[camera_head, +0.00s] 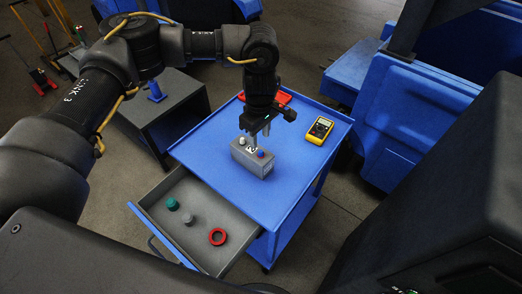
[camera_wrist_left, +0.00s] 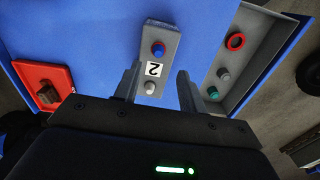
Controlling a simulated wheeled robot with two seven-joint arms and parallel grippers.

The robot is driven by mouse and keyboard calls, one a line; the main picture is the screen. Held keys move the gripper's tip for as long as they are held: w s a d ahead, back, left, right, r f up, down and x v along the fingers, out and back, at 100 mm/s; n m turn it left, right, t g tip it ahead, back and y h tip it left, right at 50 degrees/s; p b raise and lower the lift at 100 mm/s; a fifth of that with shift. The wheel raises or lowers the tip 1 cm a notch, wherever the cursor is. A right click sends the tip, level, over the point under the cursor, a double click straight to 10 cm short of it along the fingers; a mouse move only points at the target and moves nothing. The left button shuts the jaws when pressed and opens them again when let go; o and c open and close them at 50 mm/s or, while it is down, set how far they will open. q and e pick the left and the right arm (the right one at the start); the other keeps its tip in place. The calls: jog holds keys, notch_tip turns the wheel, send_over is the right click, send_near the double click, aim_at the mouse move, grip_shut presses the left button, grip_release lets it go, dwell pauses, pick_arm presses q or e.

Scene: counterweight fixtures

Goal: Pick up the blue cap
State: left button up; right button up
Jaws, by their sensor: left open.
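The blue cap (camera_head: 261,154) sits on top of a grey block (camera_head: 252,165) on the blue cart, towards the block's right end. A pale cap (camera_head: 242,141) stands at the block's other end, with a "2" label between them. In the left wrist view the blue cap (camera_wrist_left: 158,48) shows beyond the label, and the pale cap (camera_wrist_left: 150,87) is nearer me. My left gripper (camera_head: 256,133) is open and empty, pointing down just above the block. In its wrist view the fingers of the gripper (camera_wrist_left: 161,72) show on either side of the block. My right gripper is out of view.
A yellow multimeter (camera_head: 320,129) lies on the cart top (camera_head: 207,150). A red tray (camera_wrist_left: 62,78) holds a brown object (camera_wrist_left: 47,93). The open drawer (camera_head: 228,262) holds a green cap (camera_head: 172,204), a grey cap (camera_head: 188,219) and a red ring (camera_head: 217,236). Blue machinery stands right.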

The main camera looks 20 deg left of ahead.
aim_at(261, 150)
pick_arm(q)
jog(key=shift+f, duration=0.65)
jog(key=shift+f+p, duration=0.1)
jog(key=shift+p, duration=0.25)
notch_tip(261, 150, down, 4)
jog(key=p, duration=0.2)
jog(key=shift+w+f+p, duration=0.15)
jog(key=shift+f+p, duration=0.05)
jog(key=shift+p, duration=0.15)
jog(key=shift+f, duration=0.25)
jog(key=c, duration=0.7)
